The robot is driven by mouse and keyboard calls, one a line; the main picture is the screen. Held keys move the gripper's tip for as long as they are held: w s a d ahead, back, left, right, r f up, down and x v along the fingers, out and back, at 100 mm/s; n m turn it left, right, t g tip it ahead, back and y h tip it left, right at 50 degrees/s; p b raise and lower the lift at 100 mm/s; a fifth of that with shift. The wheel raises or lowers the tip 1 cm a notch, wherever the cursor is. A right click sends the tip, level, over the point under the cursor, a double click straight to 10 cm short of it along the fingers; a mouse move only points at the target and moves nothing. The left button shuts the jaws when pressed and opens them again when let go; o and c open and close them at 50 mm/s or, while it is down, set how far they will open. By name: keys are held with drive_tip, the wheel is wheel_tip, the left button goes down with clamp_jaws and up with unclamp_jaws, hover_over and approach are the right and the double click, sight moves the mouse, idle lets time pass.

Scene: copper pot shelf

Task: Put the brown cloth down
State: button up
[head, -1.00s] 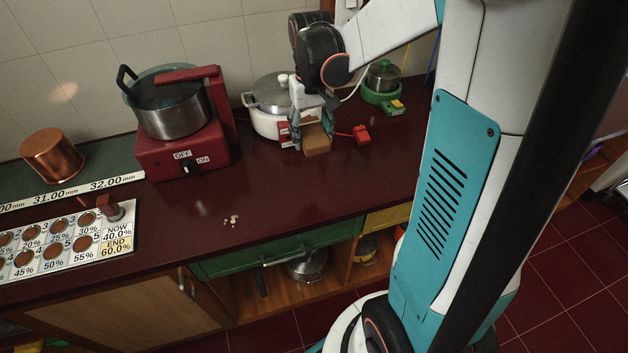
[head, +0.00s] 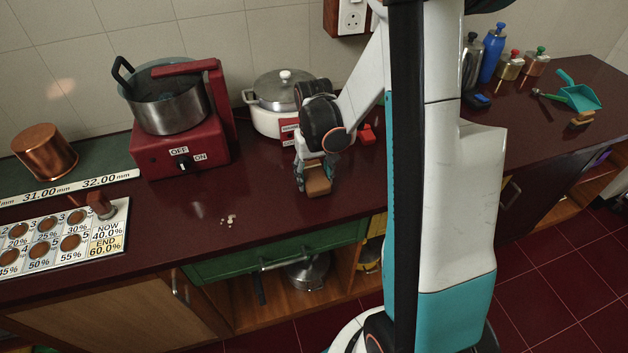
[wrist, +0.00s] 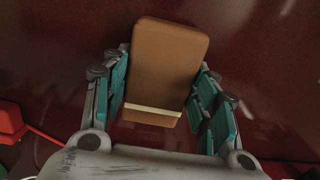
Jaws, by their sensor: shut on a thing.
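The brown cloth (head: 317,181) is a small folded, block-like pad with a pale stripe near one end. My gripper (head: 314,172) is shut on it near the front part of the dark red counter, in front of the white pot. In the wrist view the cloth (wrist: 170,65) sits between the two teal-padded fingers of my gripper (wrist: 160,95), with dark red counter behind it. I cannot tell whether the cloth touches the counter.
A white lidded pot (head: 278,103) stands behind my gripper. A red burner (head: 182,148) with a steel pot (head: 168,100) is to the left. Pale crumbs (head: 229,219) lie on the counter. A teal dustpan (head: 577,94) is far right. Counter between crumbs and gripper is clear.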

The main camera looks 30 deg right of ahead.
sight(314, 174)
drive_tip(key=shift+f, duration=0.45)
drive_tip(key=shift+f, duration=0.2)
drive_tip(key=o, duration=1.1)
wheel_tip(314, 174, up, 12)
drive_tip(key=p, duration=0.4)
drive_tip(key=shift+r, duration=0.2)
